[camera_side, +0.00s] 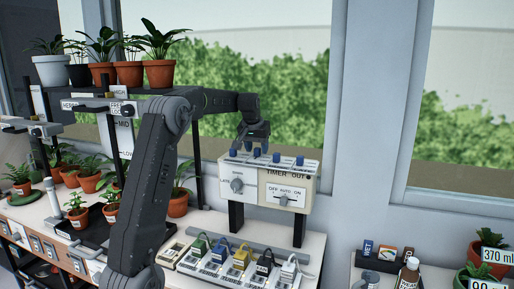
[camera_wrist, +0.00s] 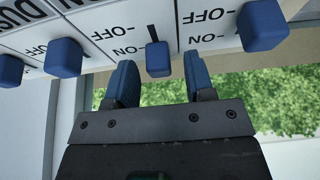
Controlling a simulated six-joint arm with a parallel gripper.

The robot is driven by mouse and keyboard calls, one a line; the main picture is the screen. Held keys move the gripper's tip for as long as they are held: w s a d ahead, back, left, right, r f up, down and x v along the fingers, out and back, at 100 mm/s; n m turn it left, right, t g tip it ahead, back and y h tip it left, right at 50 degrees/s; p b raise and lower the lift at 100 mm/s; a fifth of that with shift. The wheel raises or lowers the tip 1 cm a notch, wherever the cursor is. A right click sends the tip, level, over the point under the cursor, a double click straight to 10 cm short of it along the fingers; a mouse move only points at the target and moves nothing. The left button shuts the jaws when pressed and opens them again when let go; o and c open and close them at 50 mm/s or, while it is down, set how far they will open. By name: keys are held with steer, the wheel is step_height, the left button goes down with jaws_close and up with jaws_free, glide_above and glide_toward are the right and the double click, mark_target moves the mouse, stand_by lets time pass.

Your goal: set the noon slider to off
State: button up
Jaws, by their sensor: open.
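The timer panel (camera_side: 268,182) carries a row of blue slider knobs along its tilted top. My gripper (camera_side: 254,141) is above that row, pointing down. In the wrist view my open gripper (camera_wrist: 160,75) has one finger on each side of a blue knob (camera_wrist: 157,58), with gaps to both fingers. This knob sits at the ON mark, its dark slot running up toward OFF. Its name label is out of view; from its place beside the dusk column (camera_wrist: 20,14), it appears to be the noon slider.
Neighbouring knobs stand close, one to the right (camera_wrist: 262,25) and one to the left (camera_wrist: 66,57). The panel front has a rotary dial (camera_side: 237,185) and an OFF-AUTO-ON lever (camera_side: 284,199). Potted plants (camera_side: 160,72) stand on the shelf left of my gripper.

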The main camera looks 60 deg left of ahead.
steer(key=shift+c, duration=0.5)
jaws_close()
